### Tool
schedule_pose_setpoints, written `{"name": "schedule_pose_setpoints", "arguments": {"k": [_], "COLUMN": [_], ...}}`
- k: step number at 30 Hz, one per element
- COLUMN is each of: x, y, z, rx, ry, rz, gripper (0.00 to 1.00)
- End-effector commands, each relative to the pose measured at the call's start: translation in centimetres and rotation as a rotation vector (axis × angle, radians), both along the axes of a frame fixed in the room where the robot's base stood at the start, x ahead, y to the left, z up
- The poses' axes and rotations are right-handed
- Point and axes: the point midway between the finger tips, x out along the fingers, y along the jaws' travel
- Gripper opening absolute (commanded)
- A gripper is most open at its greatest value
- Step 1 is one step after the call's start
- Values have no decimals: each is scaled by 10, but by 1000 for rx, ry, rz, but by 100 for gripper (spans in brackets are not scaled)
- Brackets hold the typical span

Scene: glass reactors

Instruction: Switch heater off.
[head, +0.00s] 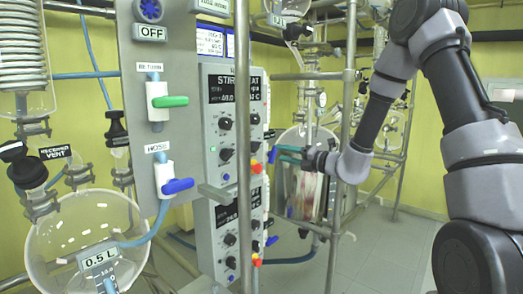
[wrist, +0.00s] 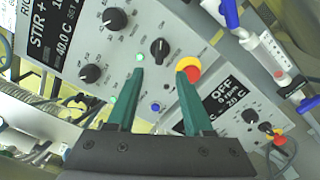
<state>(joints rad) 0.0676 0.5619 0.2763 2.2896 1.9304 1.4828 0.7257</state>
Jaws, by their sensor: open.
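The upper heater-stirrer box (head: 220,140) has a dark display reading "STIR + HEAT" with 40.0 C. It also shows in the wrist view (wrist: 120,45). Its face carries black knobs, a lit green lamp (wrist: 139,57), a blue button (wrist: 155,107) and a red-and-yellow knob (wrist: 189,68). My gripper (head: 279,155) has teal fingers and is open and empty, to the right of the box face in the head view. In the wrist view, my gripper (wrist: 160,72) spreads its fingertips just below a black knob (wrist: 160,47). I cannot tell whether they touch the panel.
A second box (wrist: 225,105) below reads "OFF". A grey panel (head: 135,70) with green and blue valve handles stands left. Metal poles (head: 243,100) run in front of the boxes. A glass vessel (head: 300,190) hangs behind my gripper. Floor (head: 390,240) is free at right.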

Motion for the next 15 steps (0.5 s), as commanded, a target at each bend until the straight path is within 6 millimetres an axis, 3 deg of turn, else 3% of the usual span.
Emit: {"name": "schedule_pose_setpoints", "arguments": {"k": [15], "x": [52], "y": [68], "z": [0], "rx": [2], "ry": [0], "rz": [1], "gripper": [51]}}
